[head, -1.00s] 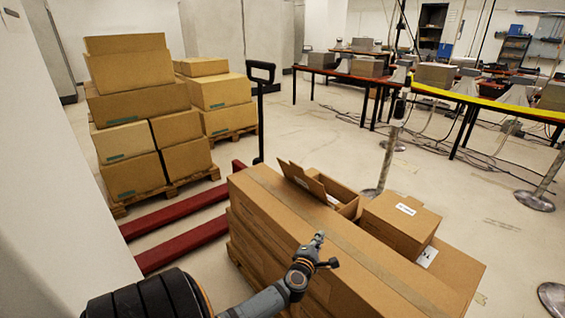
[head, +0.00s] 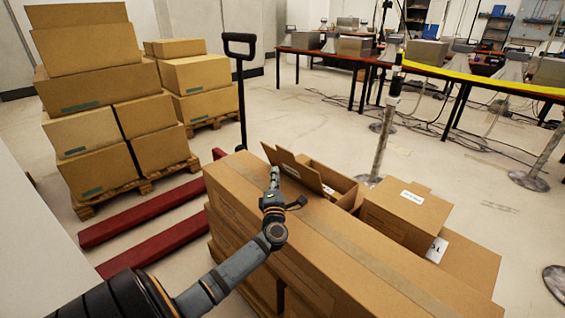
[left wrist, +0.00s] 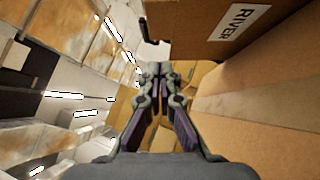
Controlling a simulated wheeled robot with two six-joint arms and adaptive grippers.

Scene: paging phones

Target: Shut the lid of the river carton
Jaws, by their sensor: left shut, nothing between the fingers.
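The open carton (head: 345,192) stands behind the long tall box, with its lid (head: 293,170) raised and leaning toward my left arm. A partly hidden white label shows by the lid. In the left wrist view a carton face with a label reading RIVER (left wrist: 243,22) is at the upper right; it appears to be this open carton. My left gripper (head: 275,174) is shut and empty, over the long box just left of the raised lid. Its fingertips (left wrist: 158,70) also show in the left wrist view. I cannot tell whether they touch the lid. My right gripper is out of view.
A closed carton (head: 404,212) with a label too small to read stands right of the open one. The long box (head: 330,245) lies in front. A red pallet jack (head: 150,215), stacked boxes (head: 100,95) and a metal post (head: 384,140) stand around.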

